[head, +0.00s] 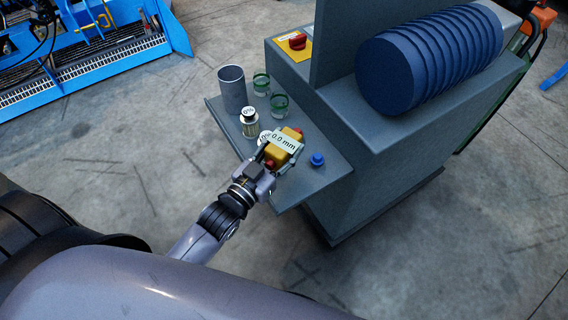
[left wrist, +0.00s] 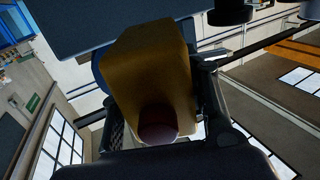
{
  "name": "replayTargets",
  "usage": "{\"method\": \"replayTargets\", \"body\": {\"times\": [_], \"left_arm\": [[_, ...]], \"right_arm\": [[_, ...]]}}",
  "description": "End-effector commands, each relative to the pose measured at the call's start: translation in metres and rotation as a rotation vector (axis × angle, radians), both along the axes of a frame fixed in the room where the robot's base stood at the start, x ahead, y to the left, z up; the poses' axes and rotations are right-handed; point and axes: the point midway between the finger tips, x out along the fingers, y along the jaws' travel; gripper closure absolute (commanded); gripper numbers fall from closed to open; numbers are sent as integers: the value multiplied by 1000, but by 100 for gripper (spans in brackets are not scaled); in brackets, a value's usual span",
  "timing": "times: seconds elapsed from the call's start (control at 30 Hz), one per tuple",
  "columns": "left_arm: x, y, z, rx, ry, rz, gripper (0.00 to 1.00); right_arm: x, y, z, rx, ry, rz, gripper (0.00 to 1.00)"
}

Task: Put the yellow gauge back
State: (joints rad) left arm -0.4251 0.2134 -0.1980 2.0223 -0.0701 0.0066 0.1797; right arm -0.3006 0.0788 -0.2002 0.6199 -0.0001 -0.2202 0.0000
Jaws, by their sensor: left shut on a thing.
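The yellow gauge (head: 288,142) is a small block with a display reading "0.0 mm" and red parts at its ends. My left gripper (head: 279,155) is shut on it, over the grey side shelf (head: 314,176) of the machine in the head view. I cannot tell whether the gauge touches the shelf. In the left wrist view, the yellow gauge (left wrist: 155,75) fills the middle between the fingers, with a dark red round part toward the camera. My right gripper is not in view.
Left of the gauge on the shelf stand a grey cup (head: 232,90), two green-rimmed glasses (head: 261,84) and a small metal weight-like item (head: 249,122) labelled "0%". A blue knob (head: 317,159) is at right. The machine (head: 365,135) carries a ribbed blue cylinder (head: 425,60).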

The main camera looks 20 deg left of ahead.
Motion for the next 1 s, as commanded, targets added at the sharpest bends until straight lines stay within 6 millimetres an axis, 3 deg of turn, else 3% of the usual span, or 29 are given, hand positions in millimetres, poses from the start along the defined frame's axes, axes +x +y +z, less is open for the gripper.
{"method": "replayTargets", "body": {"times": [0.1,0.53,0.97,1.0], "left_arm": [[0,0,-25,-1,-1,1,100],[1,0,-74,-1,-4,1,100],[1,0,-81,-1,-4,0,100],[0,0,-82,0,-1,0,58]], "right_arm": [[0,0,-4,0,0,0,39],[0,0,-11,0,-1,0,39],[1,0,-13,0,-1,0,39],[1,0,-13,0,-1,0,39]]}}
